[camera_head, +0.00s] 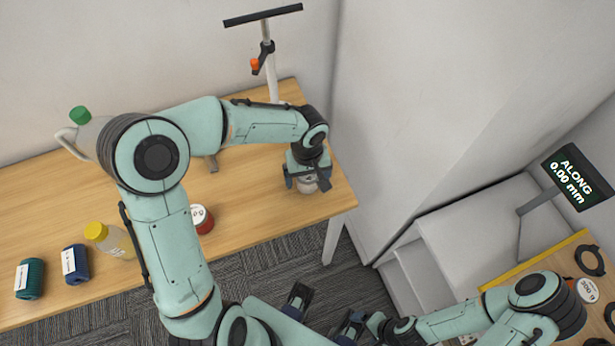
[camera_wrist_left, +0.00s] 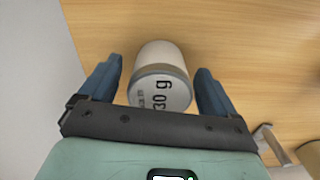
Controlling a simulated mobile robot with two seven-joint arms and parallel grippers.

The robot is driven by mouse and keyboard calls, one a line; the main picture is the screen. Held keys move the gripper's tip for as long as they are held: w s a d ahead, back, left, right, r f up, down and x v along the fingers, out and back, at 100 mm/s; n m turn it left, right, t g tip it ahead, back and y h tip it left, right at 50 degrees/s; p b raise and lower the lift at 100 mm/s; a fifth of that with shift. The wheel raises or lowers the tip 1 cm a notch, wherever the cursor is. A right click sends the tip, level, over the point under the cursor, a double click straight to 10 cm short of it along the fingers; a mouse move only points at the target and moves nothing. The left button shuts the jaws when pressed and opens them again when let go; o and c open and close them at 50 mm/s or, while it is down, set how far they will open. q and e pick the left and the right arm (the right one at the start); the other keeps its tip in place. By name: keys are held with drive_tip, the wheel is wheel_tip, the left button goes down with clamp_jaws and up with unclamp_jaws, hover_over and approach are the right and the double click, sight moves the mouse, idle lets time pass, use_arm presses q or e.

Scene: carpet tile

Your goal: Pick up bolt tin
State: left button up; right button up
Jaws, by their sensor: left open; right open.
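In the head view the tin (camera_head: 307,187) is mostly hidden by my left gripper (camera_head: 306,182). My left gripper (camera_wrist_left: 160,90) is open, with one finger on each side of the tin and a visible gap on both sides. I cannot read a content name on the tin. My right gripper (camera_head: 323,310) is open and empty over the carpet, well away from the table.
A red tin with a white label (camera_head: 202,219), a yellow-capped bottle (camera_head: 112,240), a blue container (camera_head: 75,264) and a green container (camera_head: 30,278) stand on the table (camera_head: 250,225). A green-capped jug (camera_head: 85,130) is behind my left arm. A stand (camera_head: 271,75) rises at the back edge.

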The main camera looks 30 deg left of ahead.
use_arm(q)
drive_tip(key=c, duration=1.3)
drive_tip(key=shift+r, duration=0.1)
